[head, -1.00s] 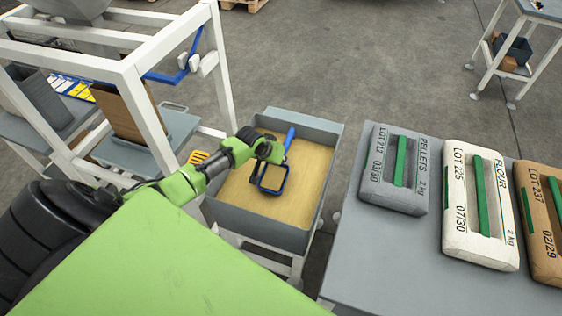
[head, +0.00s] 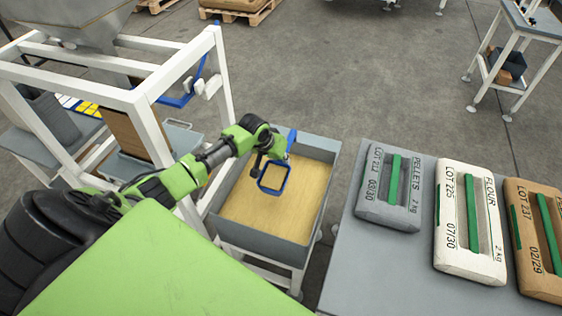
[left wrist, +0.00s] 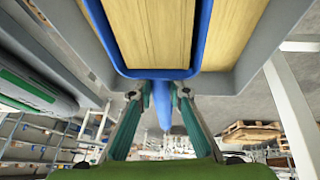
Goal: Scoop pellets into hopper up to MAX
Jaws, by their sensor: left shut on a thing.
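The blue scoop (head: 262,182) is above the bin (head: 258,241) of tan pellets (head: 292,214), toward its far half. My left gripper (head: 281,152) is shut on the scoop's blue handle, which also shows between the fingers in the left wrist view (left wrist: 161,104). Tan shows inside the scoop's blue rim in both views; I cannot tell whether it is a load or the bin's pellets behind. The grey hopper (head: 72,22) is at the upper left, cut by the frame edge. Its MAX mark cannot be made out. My right gripper is out of view.
A white frame (head: 150,75) stands under and around the hopper, left of the bin. A grey table (head: 385,270) at right carries a grey pellets bag (head: 375,205), a white flour bag (head: 452,225) and a brown bag (head: 527,235). Open floor lies beyond the bin.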

